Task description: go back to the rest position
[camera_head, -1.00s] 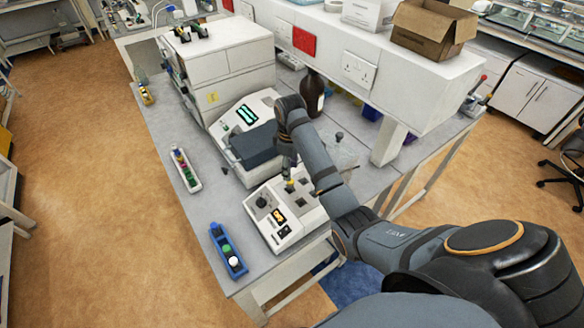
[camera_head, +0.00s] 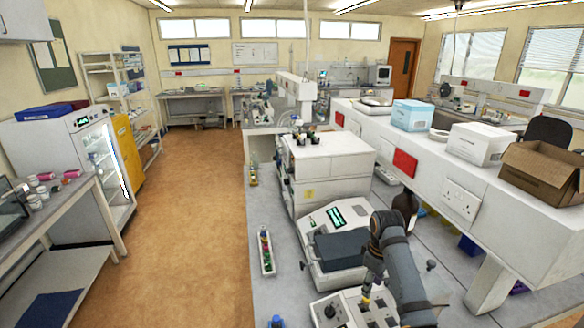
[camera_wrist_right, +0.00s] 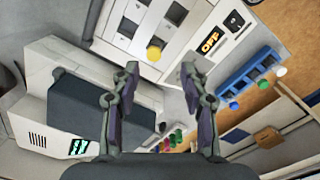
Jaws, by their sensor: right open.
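My right gripper (camera_head: 368,288) reaches down over the white block device (camera_head: 346,303) at the bottom of the head view. In the right wrist view the gripper (camera_wrist_right: 160,70) is open, its two fingers apart with nothing held between them. A yellow-topped piece (camera_wrist_right: 154,50) sits in one of the device's slots, beyond the fingertips. The device's orange display (camera_wrist_right: 209,42) reads OFF. My left gripper is not in view.
A white instrument with a dark lid (camera_head: 340,250) stands just behind the device. A white rack of tubes (camera_head: 267,262) and a blue rack (camera_wrist_right: 250,70) lie at the left side of the bench. A brown bottle (camera_head: 405,203) and raised shelf (camera_head: 440,178) are at right. The left floor is clear.

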